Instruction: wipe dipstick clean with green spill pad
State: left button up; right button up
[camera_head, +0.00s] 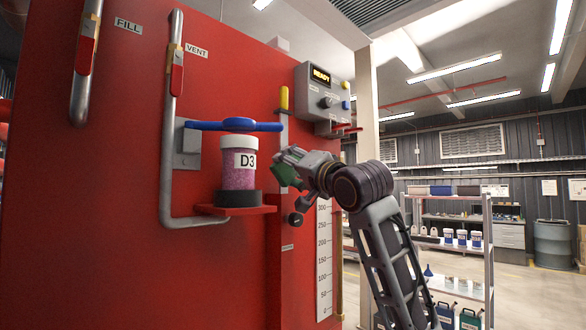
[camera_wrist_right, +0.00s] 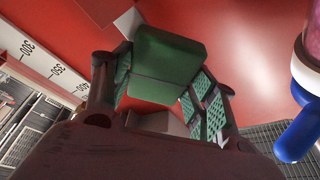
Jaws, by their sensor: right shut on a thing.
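My right gripper (camera_head: 284,168) reaches in from the right, close to the red tank's face. It is shut on the green spill pad (camera_wrist_right: 168,62), a folded dark green block that shows between its two fingers in the right wrist view. In the head view, the pad (camera_head: 287,176) is small and partly hidden by the fingers. A yellow upright handle (camera_head: 284,98) on a thin stem stands above the gripper at the tank's right edge; it looks like the dipstick. Its lower part is hidden, and I cannot tell whether the pad touches it. My left gripper is not in view.
A jar marked D3 (camera_head: 238,170) stands on a red shelf (camera_head: 236,210) left of the gripper, under a blue valve handle (camera_head: 234,126). A control box (camera_head: 324,92) is above right. A level scale (camera_head: 324,260) is below. Shelving (camera_head: 460,255) stands behind my arm.

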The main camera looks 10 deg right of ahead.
aim_at(286, 141)
jog(key=shift+r+p, duration=0.45)
jog(key=shift+r, duration=0.25)
jog(key=shift+r+p, duration=0.65)
jog(key=shift+r, duration=0.1)
jog(key=shift+r, duration=0.1)
jog(key=shift+r+p, duration=0.65)
jog(key=shift+r+p, duration=0.6)
jog(key=shift+r, duration=0.1)
jog(key=shift+r, duration=0.2)
dwell(0.3)
